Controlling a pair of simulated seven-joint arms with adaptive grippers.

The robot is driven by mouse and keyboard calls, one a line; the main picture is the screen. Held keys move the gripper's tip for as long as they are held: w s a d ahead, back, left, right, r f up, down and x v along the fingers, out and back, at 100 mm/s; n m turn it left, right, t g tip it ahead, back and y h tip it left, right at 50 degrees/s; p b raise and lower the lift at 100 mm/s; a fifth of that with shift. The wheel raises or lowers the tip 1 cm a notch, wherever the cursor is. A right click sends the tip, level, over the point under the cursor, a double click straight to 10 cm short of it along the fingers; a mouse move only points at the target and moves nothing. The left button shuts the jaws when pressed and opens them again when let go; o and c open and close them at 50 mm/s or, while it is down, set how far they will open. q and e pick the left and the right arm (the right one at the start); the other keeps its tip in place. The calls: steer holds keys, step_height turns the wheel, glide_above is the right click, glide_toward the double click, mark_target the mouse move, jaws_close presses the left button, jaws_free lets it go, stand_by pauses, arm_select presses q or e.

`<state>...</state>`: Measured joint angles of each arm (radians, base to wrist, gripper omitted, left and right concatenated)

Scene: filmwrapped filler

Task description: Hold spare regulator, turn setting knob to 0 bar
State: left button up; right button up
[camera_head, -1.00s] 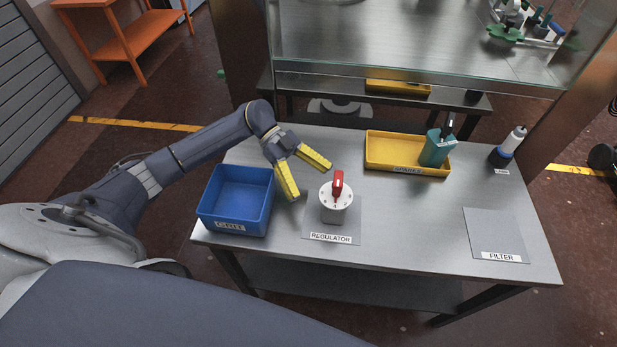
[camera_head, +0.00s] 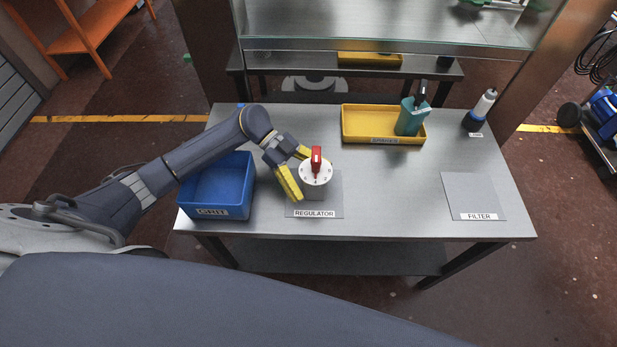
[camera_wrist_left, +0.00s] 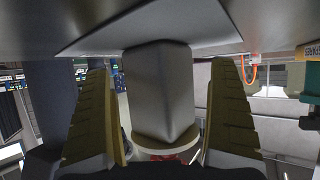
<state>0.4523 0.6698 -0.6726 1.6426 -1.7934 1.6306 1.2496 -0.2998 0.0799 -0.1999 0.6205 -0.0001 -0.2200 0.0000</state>
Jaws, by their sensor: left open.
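The regulator (camera_head: 316,174) stands upright on its grey mat (camera_head: 333,205) labelled REGULATOR. It has a white round top with dark marks and a red setting knob (camera_head: 317,158). My left gripper (camera_head: 298,171) has yellow fingers and reaches it from the left. The far finger is partly hidden behind the regulator's top. In the left wrist view, the regulator's grey body (camera_wrist_left: 160,90) is between the two open fingers of my left gripper (camera_wrist_left: 162,68), with gaps on both sides. The red knob barely shows at the bottom there. The knob's exact setting is too small to read. My right gripper is out of view.
A blue bin (camera_head: 222,190) labelled GRIT stands close under my left arm. A yellow tray (camera_head: 358,126) at the back holds a teal item (camera_head: 411,118). The FILTER mat (camera_head: 472,193) is empty. The centre-right tabletop is clear.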

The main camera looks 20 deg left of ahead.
arm_select(q)
steer(key=shift+c, duration=0.4)
steer(key=shift+c, duration=1)
steer(key=c, duration=1.4)
steer(key=shift+c, duration=0.2)
